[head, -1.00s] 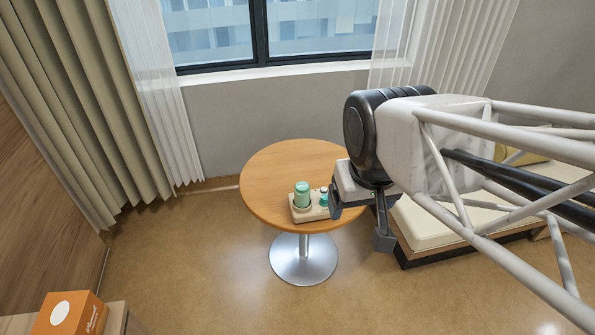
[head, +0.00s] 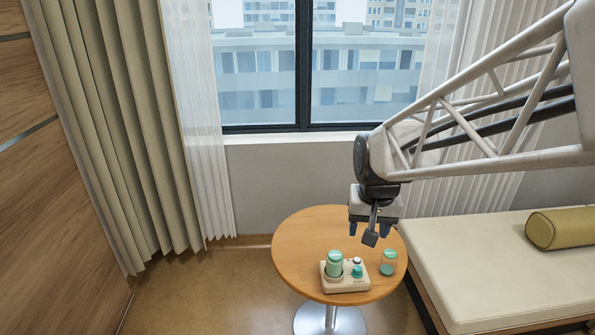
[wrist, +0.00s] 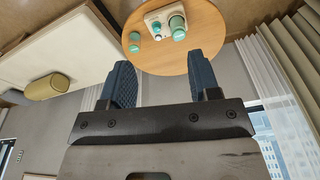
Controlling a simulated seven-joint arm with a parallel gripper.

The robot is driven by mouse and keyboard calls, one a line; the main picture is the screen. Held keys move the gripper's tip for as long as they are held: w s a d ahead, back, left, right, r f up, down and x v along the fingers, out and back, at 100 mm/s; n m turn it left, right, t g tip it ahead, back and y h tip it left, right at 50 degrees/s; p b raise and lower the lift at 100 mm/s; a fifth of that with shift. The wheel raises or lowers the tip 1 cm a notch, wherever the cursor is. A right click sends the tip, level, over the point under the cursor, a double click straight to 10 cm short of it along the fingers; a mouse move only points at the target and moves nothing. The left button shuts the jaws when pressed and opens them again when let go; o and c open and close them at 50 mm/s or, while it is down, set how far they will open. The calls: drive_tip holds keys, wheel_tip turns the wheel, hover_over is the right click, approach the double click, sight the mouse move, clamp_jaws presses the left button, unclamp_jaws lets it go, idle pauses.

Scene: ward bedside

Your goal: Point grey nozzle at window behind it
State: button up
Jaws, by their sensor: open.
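A cream device (head: 345,283) stands on the round wooden table (head: 300,255). It carries a green capped cylinder (head: 334,263), a teal knob (head: 357,272) and a small white-topped part. I cannot make out a grey nozzle on it. The device also shows in the wrist view (wrist: 154,16). The window (head: 260,85) is in the wall behind the table. My gripper (head: 369,231) is open and empty, above the right part of the table and apart from the device. Its blue fingers (wrist: 165,72) point toward the table in the wrist view.
A small glass jar with a green lid (head: 388,262) stands on the table right of the device. A cream bench (head: 490,265) with an olive bolster (head: 562,228) is at the right. Beige curtains (head: 110,130) hang at the left. The table's left part is clear.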

drive_tip(key=w+f+m+g, duration=0.1)
drive_tip(key=w+f, duration=0.5)
drive_tip(key=w, duration=0.3)
drive_tip(key=w+f+m, duration=0.1)
drive_tip(key=w+f, duration=0.6)
drive_tip(key=w, duration=0.3)
drive_tip(key=w+f, duration=0.4)
drive_tip(key=f, duration=0.2)
drive_tip(key=w+d+f+m, duration=0.1)
drive_tip(key=w+f, duration=0.2)
drive_tip(key=f, duration=0.3)
drive_tip(key=w+f+m, duration=0.1)
drive_tip(key=w+f, duration=0.3)
drive_tip(key=f, duration=0.2)
drive_tip(key=shift+w+d+f+g, duration=0.2)
drive_tip(key=shift+w+d+g, duration=0.1)
drive_tip(key=shift+d+g, duration=0.1)
drive_tip(key=shift+w+f, duration=0.15)
drive_tip(key=shift+f, duration=0.2)
drive_tip(key=shift+f, duration=0.1)
drive_tip(key=shift+f, duration=3.8)
drive_tip(key=c, duration=0.9)
